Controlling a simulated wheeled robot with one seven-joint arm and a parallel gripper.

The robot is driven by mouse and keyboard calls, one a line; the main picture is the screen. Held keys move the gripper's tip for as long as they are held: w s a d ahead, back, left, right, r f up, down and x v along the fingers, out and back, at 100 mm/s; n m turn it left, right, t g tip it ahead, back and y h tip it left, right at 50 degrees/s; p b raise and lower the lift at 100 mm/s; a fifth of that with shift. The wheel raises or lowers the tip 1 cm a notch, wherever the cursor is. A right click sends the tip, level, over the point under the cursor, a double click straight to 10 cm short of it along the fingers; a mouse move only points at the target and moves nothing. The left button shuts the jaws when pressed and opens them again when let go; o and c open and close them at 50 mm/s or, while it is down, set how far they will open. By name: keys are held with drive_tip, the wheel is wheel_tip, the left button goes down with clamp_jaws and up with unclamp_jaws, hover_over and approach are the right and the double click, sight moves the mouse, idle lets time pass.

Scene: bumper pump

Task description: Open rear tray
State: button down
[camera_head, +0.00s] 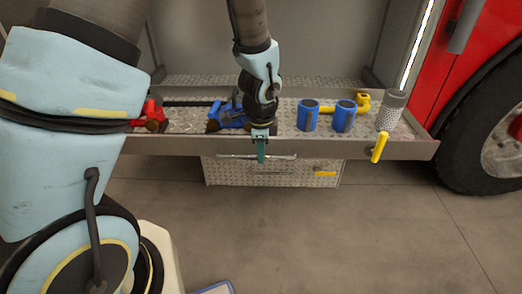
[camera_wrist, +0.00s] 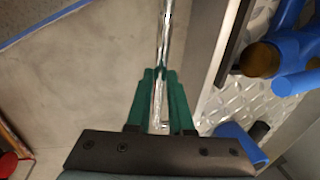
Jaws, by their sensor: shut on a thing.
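The tray (camera_head: 400,150) is a long grey-rimmed platform with a diamond-plate floor, standing out in front of the truck's compartment. A thin metal bar handle (camera_head: 284,157) runs level just below its front rim. My gripper (camera_head: 260,158) points down with green fingers closed around the middle of this handle. In the wrist view, the bar (camera_wrist: 166,35) passes between the green fingers (camera_wrist: 160,95). I cannot tell whether the handle belongs to the tray or to the diamond-plate box (camera_head: 222,172) under it.
On the tray stand blue cylinders (camera_head: 307,120), a blue tool (camera_head: 236,116), a red tool (camera_head: 152,112) and a perforated grey cylinder (camera_head: 390,115). A yellow handle (camera_head: 379,147) hangs at the front rim. A truck wheel (camera_head: 490,140) is at right.

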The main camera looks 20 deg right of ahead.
drive_tip(key=c, duration=0.8)
unclamp_jaws()
drive_tip(key=r, duration=0.3)
drive_tip(key=s+r+p, duration=0.1)
drive_tip(key=r, duration=0.3)
drive_tip(key=s+a+r, duration=0.1)
drive_tip(key=r, duration=0.2)
drive_tip(key=shift+r, duration=0.3)
